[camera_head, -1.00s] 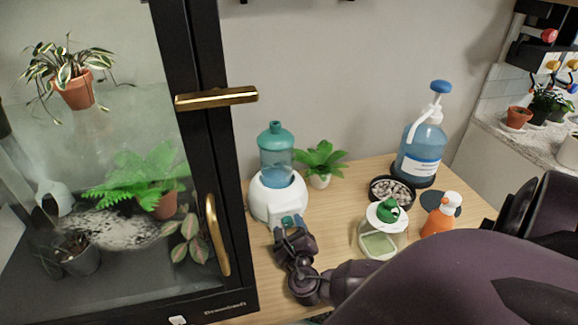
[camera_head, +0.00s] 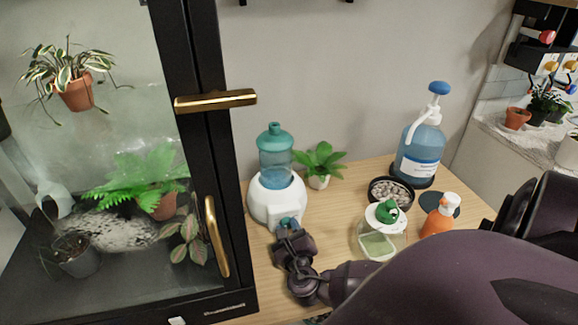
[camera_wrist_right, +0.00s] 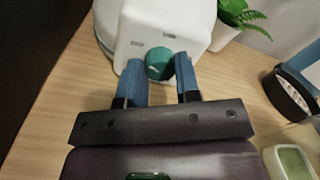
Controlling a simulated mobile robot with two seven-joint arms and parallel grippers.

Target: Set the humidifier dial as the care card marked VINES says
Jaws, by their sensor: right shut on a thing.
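The humidifier (camera_head: 276,205) is white with a teal-topped water tank (camera_head: 276,160) and stands on the wooden table beside the glass cabinet. Its teal dial (camera_wrist_right: 159,65) is on the front face, with small dark marks above it that are too small to read. My right gripper (camera_head: 289,224) reaches the humidifier's front from below. In the wrist view its blue fingertips (camera_wrist_right: 160,76) are on both sides of the dial, shut on it. My left gripper is not in view. No care card marked VINES is visible.
The glass cabinet (camera_head: 226,135) with brass handles holds potted plants, close on the left.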

